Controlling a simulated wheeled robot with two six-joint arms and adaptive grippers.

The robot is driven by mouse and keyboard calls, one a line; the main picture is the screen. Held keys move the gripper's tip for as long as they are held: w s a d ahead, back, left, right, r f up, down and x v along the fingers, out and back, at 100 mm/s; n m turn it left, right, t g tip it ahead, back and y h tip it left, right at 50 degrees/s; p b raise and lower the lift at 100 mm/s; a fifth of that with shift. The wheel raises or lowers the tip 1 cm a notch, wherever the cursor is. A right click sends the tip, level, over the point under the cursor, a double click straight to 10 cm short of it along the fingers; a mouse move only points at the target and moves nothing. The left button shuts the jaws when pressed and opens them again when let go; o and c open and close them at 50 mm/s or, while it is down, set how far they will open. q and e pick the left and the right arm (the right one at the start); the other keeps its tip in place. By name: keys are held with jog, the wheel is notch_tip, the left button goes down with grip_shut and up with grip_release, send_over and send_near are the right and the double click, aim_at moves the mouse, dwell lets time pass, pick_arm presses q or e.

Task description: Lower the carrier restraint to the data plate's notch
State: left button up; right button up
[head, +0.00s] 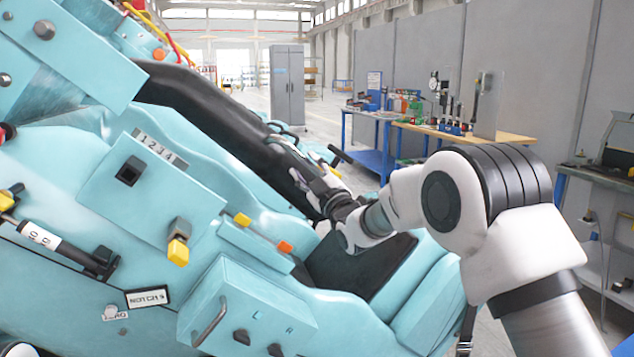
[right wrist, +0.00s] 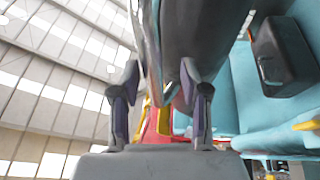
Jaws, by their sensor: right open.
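The carrier restraint (head: 215,105) is a long black padded bar that slopes from upper left down toward the seat. In the right wrist view a dark padded part (right wrist: 200,35), probably this restraint, is just beyond the fingers. My right gripper (head: 318,185) is at the restraint's lower end, and its fingers are open in the wrist view (right wrist: 157,88); contact cannot be told. The data plate (head: 147,298) is a small dark-edged plate at the lower left, with lettering that seems to begin "NOTCH". A numbered scale (head: 158,147) sits on a teal box. My left gripper is out of view.
The teal carrier body fills the left and centre, with a black seat pad (head: 360,265) below my right gripper. A yellow-tipped lever (head: 178,245) and a handled box (head: 245,315) stick out. A workbench (head: 460,132) and grey cabinet (head: 287,85) stand farther back.

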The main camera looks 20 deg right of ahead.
jog(key=v, duration=1)
jog(key=shift+s, duration=0.15)
jog(key=shift+f, duration=0.2)
